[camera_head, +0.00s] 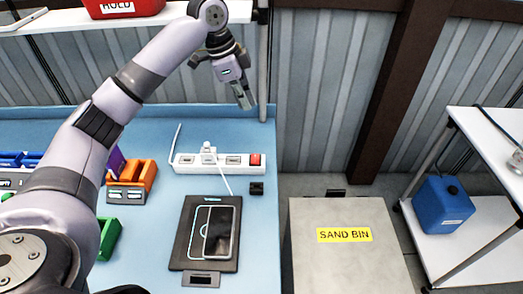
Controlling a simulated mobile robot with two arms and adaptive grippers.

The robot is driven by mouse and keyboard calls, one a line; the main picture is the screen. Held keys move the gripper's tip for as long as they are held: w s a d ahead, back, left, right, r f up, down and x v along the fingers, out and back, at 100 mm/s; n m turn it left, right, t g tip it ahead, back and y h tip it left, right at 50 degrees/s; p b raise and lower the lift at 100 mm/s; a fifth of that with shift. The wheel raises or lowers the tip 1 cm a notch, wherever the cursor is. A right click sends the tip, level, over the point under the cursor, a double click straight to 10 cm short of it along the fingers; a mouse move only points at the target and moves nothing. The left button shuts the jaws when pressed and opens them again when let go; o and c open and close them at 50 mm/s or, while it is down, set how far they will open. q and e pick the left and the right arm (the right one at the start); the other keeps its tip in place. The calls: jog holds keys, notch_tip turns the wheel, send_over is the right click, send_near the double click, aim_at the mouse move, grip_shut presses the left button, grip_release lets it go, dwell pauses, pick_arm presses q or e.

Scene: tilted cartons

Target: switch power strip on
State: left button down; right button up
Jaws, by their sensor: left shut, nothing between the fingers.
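A white power strip (220,162) lies on the blue bench, with several sockets in a row. Its red switch (256,160) is at the right end. Whether the switch is on or off is too small to tell. A white plug (208,150) sits in one socket, and a white cable runs from it toward a black pad below. My left gripper (244,97) is shut and empty, pointing down above and behind the strip's right end, apart from it. My right gripper is not in view.
A phone (220,232) lies on the black charging pad (187,236). A small black block (257,188) lies below the strip's right end. Orange bins (141,174) stand left. A shelf (108,22) with a red box (120,8) overhangs the bench. A sand bin (343,262) stands right.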

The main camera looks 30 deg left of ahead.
pick_arm(q)
jog(key=b, duration=0.5)
send_over(255, 159)
jog(key=s+a, duration=0.2)
notch_tip(255, 159, down, 5)
jog(key=shift+w+d+f, duration=0.1)
jog(key=shift+d+f, duration=0.1)
jog(key=shift+d, duration=0.05)
jog(key=p+x, duration=0.1)
jog(key=x, duration=0.3)
jog(key=p+x, duration=0.1)
jog(key=x, duration=0.3)
jog(key=a+p+x, duration=0.1)
jog(key=x, duration=0.4)
jog(key=shift+f, duration=0.2)
jog(key=shift+w+f, duration=0.1)
jog(key=shift+f, duration=0.3)
